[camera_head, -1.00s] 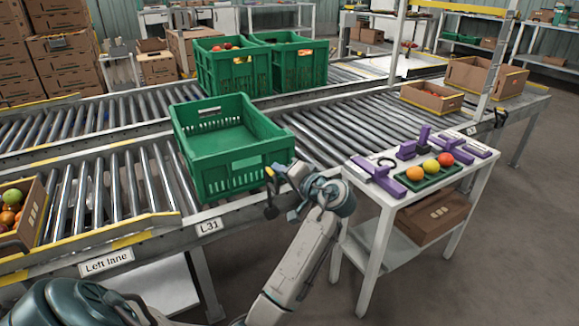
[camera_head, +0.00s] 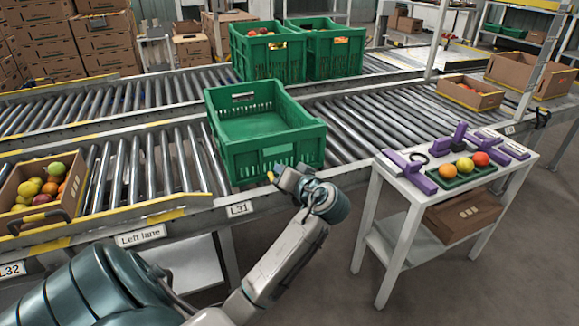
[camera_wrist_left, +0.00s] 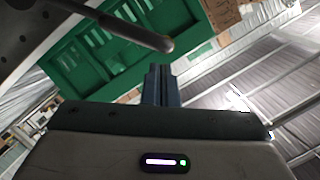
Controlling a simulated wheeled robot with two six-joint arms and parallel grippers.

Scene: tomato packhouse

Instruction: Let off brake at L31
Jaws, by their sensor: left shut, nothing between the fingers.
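The L31 label (camera_head: 237,209) is on the near conveyor's front rail, below a green crate (camera_head: 262,125) on the rollers. My left gripper (camera_head: 277,176) is just right of the label, at the rail in front of the crate. In the left wrist view, its fingers (camera_wrist_left: 158,85) are together and empty. A dark bar with a rounded end (camera_wrist_left: 150,38), which looks like the brake lever, passes beyond the fingertips there. I cannot tell whether they touch. In the head view my gripper and wrist hide this spot. My right gripper is not in view.
A white table (camera_head: 392,178) with purple tools and a small green tray of fruit stands close right of my arm. A carton of fruit (camera_head: 62,163) sits left on the same conveyor. Two green crates (camera_head: 235,62) stand on the far conveyor. Open floor lies in front.

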